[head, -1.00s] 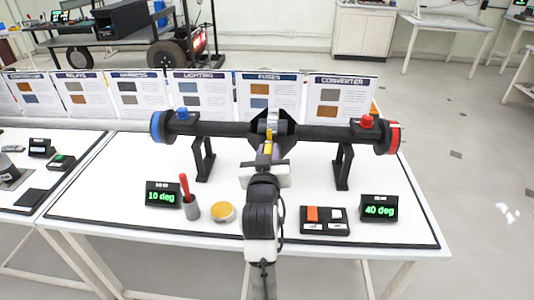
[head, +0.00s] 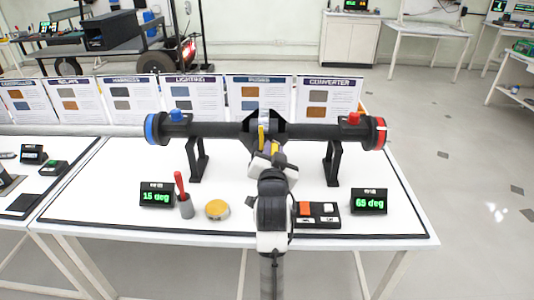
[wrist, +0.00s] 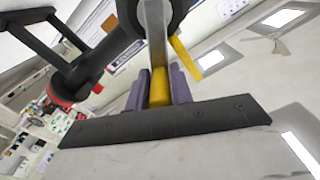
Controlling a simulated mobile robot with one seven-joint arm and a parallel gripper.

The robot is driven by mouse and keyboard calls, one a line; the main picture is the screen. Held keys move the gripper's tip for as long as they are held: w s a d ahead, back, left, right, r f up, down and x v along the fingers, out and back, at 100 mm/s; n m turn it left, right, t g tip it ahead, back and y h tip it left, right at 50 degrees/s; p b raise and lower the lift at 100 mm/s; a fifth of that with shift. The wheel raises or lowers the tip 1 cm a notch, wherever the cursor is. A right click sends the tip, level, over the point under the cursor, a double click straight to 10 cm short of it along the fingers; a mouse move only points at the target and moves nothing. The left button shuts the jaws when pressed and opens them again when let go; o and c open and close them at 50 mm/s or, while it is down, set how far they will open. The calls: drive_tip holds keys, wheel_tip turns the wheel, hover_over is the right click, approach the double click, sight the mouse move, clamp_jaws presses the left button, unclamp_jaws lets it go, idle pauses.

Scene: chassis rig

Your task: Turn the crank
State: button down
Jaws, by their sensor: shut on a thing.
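The crank sits at the middle of a black horizontal axle tube (head: 215,130) on two black stands. In the wrist view its grey metal arm (wrist: 157,35) leads down to a yellow handle (wrist: 159,88). My gripper (wrist: 159,92) is shut around this handle, with a purple-grey finger on each side. In the head view my gripper (head: 275,151) is at the middle of the axle, tilted, and its wrist partly hides the crank. A yellow strip (wrist: 185,55) stands apart from the handle. The left display (head: 157,195) reads 15 deg; the right display (head: 369,201) reads 65 deg.
The axle has a blue left end (head: 151,129) and a red right end (head: 381,133). A red-handled tool in a grey cup (head: 185,205), a yellow round tin (head: 217,209) and a black switch box (head: 318,215) stand near my arm. Posters (head: 258,98) line the back.

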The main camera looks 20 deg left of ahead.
drive_tip(key=shift+w+d+f+m+b, duration=0.25)
drive_tip(key=shift+d+f+m, duration=0.3)
drive_tip(key=shift+m, duration=0.55)
drive_tip(key=shift+w+d+f+m+b, duration=0.15)
drive_tip(key=shift+d+f+m+b, duration=0.3)
drive_tip(key=shift+m, duration=0.65)
drive_tip(key=shift+d+f, duration=0.1)
drive_tip(key=shift+d, duration=0.1)
drive_tip(key=c, duration=1.3)
unclamp_jaws()
drive_tip(key=shift+a, duration=0.1)
drive_tip(key=shift+s+a, duration=0.1)
drive_tip(key=shift+s, duration=0.15)
